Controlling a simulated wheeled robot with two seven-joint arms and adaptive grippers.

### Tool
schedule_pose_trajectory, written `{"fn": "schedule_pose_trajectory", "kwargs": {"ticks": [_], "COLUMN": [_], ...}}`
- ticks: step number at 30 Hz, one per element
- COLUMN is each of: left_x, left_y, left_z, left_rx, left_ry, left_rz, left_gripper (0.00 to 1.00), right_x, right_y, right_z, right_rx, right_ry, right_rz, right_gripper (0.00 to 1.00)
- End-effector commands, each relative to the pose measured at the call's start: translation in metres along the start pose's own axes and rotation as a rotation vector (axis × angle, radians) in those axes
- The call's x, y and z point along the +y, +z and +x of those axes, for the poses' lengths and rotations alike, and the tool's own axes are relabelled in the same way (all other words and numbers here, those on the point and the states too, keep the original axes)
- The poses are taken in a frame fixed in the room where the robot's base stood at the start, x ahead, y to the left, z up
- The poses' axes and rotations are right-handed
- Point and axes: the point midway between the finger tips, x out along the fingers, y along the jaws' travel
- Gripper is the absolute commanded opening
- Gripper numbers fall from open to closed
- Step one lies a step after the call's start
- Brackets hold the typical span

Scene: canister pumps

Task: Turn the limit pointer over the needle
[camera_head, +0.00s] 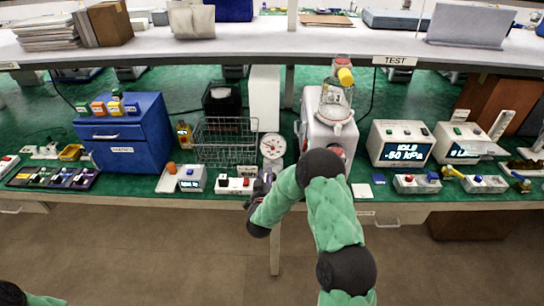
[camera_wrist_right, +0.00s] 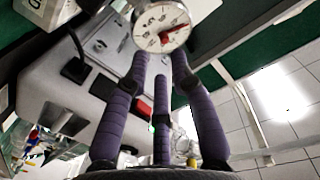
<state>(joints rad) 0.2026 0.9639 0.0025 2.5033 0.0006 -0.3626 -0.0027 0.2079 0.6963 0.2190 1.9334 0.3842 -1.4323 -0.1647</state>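The round white dial gauge (camera_head: 272,146) stands at the front left of the white canister pump (camera_head: 318,130). In the right wrist view the gauge face (camera_wrist_right: 152,18) is at the top, with a red pointer (camera_wrist_right: 176,28) on its right half. The black needle is too small to tell apart from the markings. My right gripper (camera_head: 264,181) is just below the gauge in the head view. In the wrist view its purple fingers (camera_wrist_right: 160,58) are spread, with tips at the gauge's lower rim. I cannot tell whether they touch it. My left gripper is out of view.
A wire basket (camera_head: 226,152) and a blue drawer cabinet (camera_head: 150,140) stand to the left. Small switch boxes (camera_head: 236,186) line the bench front edge. A pressure display box (camera_head: 401,143) stands right of the pump. A shelf (camera_head: 230,45) runs above the bench.

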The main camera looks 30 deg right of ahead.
Motion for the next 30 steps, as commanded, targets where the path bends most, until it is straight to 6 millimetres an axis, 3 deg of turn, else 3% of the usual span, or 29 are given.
{"fn": "schedule_pose_trajectory", "kwargs": {"ticks": [5,11,21,30], "left_x": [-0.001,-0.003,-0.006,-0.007], "left_y": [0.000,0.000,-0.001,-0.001], "left_z": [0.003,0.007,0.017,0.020], "left_rx": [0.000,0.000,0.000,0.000], "left_ry": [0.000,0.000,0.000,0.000], "left_rz": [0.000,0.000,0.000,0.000], "left_gripper": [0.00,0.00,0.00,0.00], "right_x": [0.006,0.007,0.009,0.009], "right_y": [-0.021,-0.022,-0.025,-0.028], "right_z": [0.011,0.035,0.092,0.114], "right_rx": [0.078,0.079,0.076,0.074], "right_ry": [0.032,0.034,0.032,0.030], "right_rz": [0.006,0.007,0.006,0.006], "right_gripper": [0.25,0.25,0.25,0.25]}}
